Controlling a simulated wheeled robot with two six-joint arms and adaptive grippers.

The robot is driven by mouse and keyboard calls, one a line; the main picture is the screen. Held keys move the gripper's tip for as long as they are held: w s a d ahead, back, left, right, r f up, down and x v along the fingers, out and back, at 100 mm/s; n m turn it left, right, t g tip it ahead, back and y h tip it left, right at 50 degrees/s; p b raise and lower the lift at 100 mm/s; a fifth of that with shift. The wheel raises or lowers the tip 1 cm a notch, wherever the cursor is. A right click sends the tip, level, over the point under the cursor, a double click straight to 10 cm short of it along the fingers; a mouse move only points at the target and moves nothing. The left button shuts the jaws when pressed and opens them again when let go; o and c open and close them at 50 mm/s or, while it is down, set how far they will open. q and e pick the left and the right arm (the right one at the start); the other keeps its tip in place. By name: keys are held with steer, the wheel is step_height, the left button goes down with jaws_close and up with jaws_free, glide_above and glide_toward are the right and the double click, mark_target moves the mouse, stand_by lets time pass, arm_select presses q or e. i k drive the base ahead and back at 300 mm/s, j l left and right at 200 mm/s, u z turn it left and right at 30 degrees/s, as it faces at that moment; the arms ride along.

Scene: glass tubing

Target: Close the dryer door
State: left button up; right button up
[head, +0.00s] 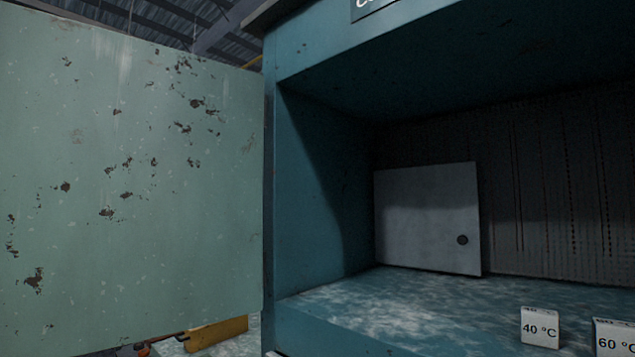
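A large teal cabinet (312,190) stands open at the right, with a dark interior and a pale, mottled floor. A large pale green panel with chipped paint (130,170), which looks like a door, stands wide open at the cabinet's left side and fills the left of the view. A smaller grey panel with a dark round knob (425,220) stands upright inside, near the back left. I cannot tell from the picture which panel is the dryer door. Neither of my grippers shows in the head view.
Small white blocks marked 40 °C (540,328) and 60 °C (614,338) stand at the cabinet's front right. A yellow block (217,334) lies below the green panel, beside a partly hidden dark and orange object. The cabinet's left floor is clear.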

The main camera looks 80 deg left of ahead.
mark_target(131, 168)
steer(key=k+j+u, duration=0.15)
steer(key=k, duration=0.35)
steer(key=k+j+u, duration=0.1)
steer(key=k, duration=0.4)
steer(key=k+j+u, duration=0.15)
steer(key=k, duration=0.35)
steer(key=k+j+u, duration=0.1)
steer(key=k+j, duration=0.25)
steer(key=k, duration=0.15)
steer(key=k+j, duration=0.1)
steer(key=j, duration=0.3)
steer(key=k+j+u, duration=0.15)
steer(key=j, duration=0.2)
steer(key=k+j, duration=0.1)
steer(key=j, duration=0.3)
steer(key=j+u, duration=0.1)
steer(key=j, duration=0.3)
steer(key=k, duration=0.05)
